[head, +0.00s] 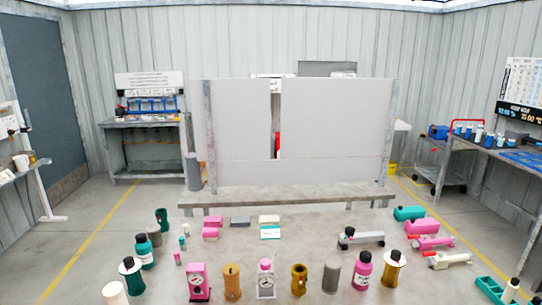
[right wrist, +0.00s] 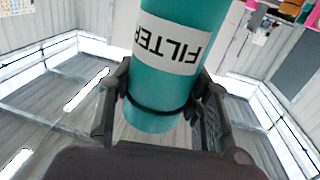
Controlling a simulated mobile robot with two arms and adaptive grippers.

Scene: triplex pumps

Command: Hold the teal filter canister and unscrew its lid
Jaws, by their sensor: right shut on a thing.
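The teal filter canister (right wrist: 180,85) fills the upper middle of the right wrist view. It has a white band with the word FILTER, seen upside down, and a dark ring low on its body. My right gripper (right wrist: 163,92) is shut on it, with a finger on either side. Its lid does not show; the upper end runs out of the frame. I cannot make out the held canister or either gripper in the head view.
In the head view a teal bottle with a black cap (head: 145,252) stands at left. Pink bottles, gauges and brass cylinders (head: 232,281) line the front. A grey bench (head: 290,197) with tall panels (head: 335,125) stands behind. The middle of the grey surface is fairly clear.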

